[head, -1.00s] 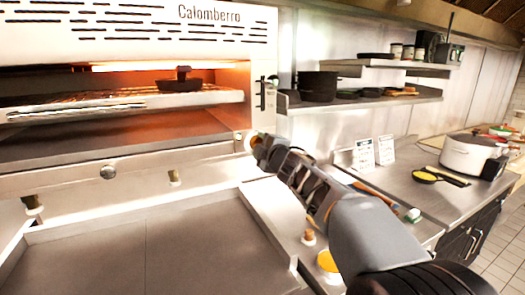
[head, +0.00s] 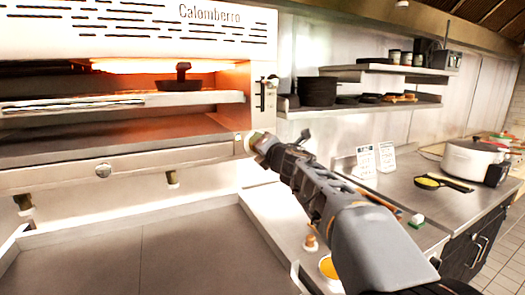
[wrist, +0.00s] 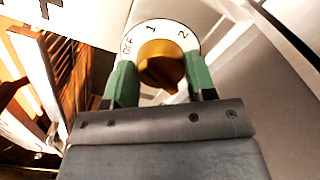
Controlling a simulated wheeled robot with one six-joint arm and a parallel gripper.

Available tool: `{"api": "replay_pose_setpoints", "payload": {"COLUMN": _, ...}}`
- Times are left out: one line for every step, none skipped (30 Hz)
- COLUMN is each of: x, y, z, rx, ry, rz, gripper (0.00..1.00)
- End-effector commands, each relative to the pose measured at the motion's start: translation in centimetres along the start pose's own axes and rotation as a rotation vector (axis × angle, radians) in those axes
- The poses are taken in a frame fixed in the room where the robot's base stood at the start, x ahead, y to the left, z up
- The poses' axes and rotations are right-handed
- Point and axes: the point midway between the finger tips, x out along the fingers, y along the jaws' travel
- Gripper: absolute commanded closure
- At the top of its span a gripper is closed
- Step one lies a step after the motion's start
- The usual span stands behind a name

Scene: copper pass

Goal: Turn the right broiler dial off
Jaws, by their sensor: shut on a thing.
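The right broiler dial (wrist: 160,62) has a brass-coloured knob on a round white plate marked OFF, 1 and 2. OFF is at the upper left of the plate in the wrist view, and 2 is at the upper right. I cannot clearly tell which mark the knob points to. My gripper (wrist: 159,82) has its green fingers on both sides of the knob and is shut on it. In the head view, my gripper (head: 267,147) meets the right end of the broiler front, and the dial is mostly hidden behind it.
The broiler (head: 120,150) glows orange inside, with a dark pan (head: 180,84) on its upper rack. A steel counter (head: 440,205) at right holds a white pot (head: 468,158) and a small pan (head: 428,183).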

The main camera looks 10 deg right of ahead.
Motion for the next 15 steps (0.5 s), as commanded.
{"api": "replay_pose_setpoints", "payload": {"x": 0.0, "y": -0.09, "z": -0.1, "rx": -0.04, "ry": 0.0, "rz": 0.001, "gripper": 0.73}}
{"api": "replay_pose_setpoints", "payload": {"x": 0.01, "y": -0.08, "z": -0.1, "rx": -0.066, "ry": 0.0, "rz": 0.001, "gripper": 0.73}}
{"api": "replay_pose_setpoints", "payload": {"x": 0.01, "y": -0.06, "z": -0.09, "rx": -0.098, "ry": 0.0, "rz": 0.001, "gripper": 0.73}}
{"api": "replay_pose_setpoints", "payload": {"x": 0.01, "y": -0.05, "z": -0.09, "rx": -0.123, "ry": 0.0, "rz": 0.001, "gripper": 0.73}}
{"api": "replay_pose_setpoints", "payload": {"x": 0.01, "y": -0.03, "z": -0.08, "rx": -0.145, "ry": 0.0, "rz": 0.001, "gripper": 0.73}}
{"api": "replay_pose_setpoints", "payload": {"x": 0.01, "y": -0.01, "z": -0.08, "rx": -0.175, "ry": 0.0, "rz": 0.002, "gripper": 0.73}}
{"api": "replay_pose_setpoints", "payload": {"x": 0.01, "y": 0.0, "z": -0.08, "rx": -0.195, "ry": 0.0, "rz": 0.002, "gripper": 0.73}}
{"api": "replay_pose_setpoints", "payload": {"x": 0.01, "y": 0.01, "z": -0.08, "rx": -0.216, "ry": 0.0, "rz": 0.001, "gripper": 0.73}}
{"api": "replay_pose_setpoints", "payload": {"x": 0.01, "y": 0.02, "z": -0.08, "rx": -0.241, "ry": 0.0, "rz": 0.002, "gripper": 0.73}}
{"api": "replay_pose_setpoints", "payload": {"x": 0.01, "y": 0.02, "z": -0.08, "rx": -0.258, "ry": 0.0, "rz": 0.001, "gripper": 0.73}}
{"api": "replay_pose_setpoints", "payload": {"x": 0.01, "y": 0.03, "z": -0.08, "rx": -0.276, "ry": 0.0, "rz": 0.001, "gripper": 0.73}}
{"api": "replay_pose_setpoints", "payload": {"x": 0.01, "y": 0.04, "z": -0.09, "rx": -0.297, "ry": 0.0, "rz": 0.001, "gripper": 0.73}}
{"api": "replay_pose_setpoints", "payload": {"x": 0.01, "y": 0.04, "z": -0.09, "rx": -0.311, "ry": 0.0, "rz": 0.001, "gripper": 0.73}}
{"api": "replay_pose_setpoints", "payload": {"x": 0.01, "y": 0.06, "z": -0.08, "rx": -0.325, "ry": 0.0, "rz": 0.001, "gripper": 0.73}}
{"api": "replay_pose_setpoints", "payload": {"x": 0.01, "y": 0.07, "z": -0.08, "rx": -0.341, "ry": 0.0, "rz": 0.001, "gripper": 0.73}}
